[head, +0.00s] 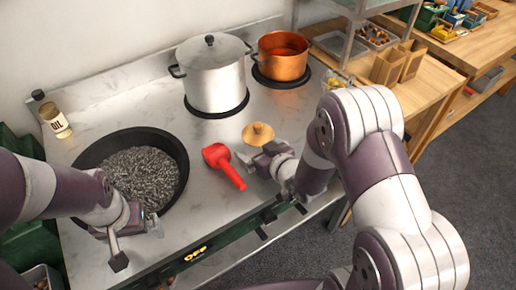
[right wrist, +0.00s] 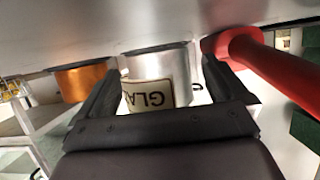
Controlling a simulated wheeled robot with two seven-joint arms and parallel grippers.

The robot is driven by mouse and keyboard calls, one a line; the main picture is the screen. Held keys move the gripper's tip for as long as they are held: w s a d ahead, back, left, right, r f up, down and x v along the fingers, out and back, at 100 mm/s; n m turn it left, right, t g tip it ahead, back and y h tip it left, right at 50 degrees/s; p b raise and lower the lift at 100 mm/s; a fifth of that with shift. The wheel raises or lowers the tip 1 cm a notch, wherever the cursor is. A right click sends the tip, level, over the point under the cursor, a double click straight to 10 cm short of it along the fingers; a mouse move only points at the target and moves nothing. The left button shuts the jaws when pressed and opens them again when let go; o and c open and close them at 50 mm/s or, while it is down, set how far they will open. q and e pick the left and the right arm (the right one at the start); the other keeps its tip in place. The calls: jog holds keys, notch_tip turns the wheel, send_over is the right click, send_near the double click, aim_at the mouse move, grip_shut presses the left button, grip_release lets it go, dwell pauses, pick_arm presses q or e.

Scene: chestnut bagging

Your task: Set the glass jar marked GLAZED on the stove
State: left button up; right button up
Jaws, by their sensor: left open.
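The glass jar stands out by its wooden lid (head: 257,133) in the head view, near the stove's front right; its body is mostly hidden behind my right gripper (head: 268,160). In the right wrist view, which is upside down, the jar's cream label (right wrist: 150,95) reads "GLA", cut off by a finger. That label sits between the two spread fingers of my right gripper (right wrist: 160,90). I cannot tell whether both fingers press on the jar or whether its base touches the stove. The stove (head: 195,130) is a pale metal top. My left gripper (head: 135,235) is open and empty at the wok's front edge.
A steel pot (head: 214,80) and a copper pot (head: 284,65) stand behind. A red-handled tool (head: 226,165) lies left of the right gripper. A wooden counter (head: 430,85) is at right.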

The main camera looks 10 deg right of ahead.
jog(key=shift+r+p, duration=0.35)
jog(key=v, duration=1.1)
jog(key=shift+s+d, duration=0.25)
jog(key=shift+d, duration=0.1)
jog(key=s+d+m+g+h, duration=0.1)
jog(key=s+m+g+h, duration=0.2)
jog(key=s+g, duration=0.5)
jog(key=g+h, duration=0.1)
jog(key=g, duration=0.2)
jog(key=shift+s+d+f+m+h, duration=0.3)
jog(key=shift+m, duration=0.1)
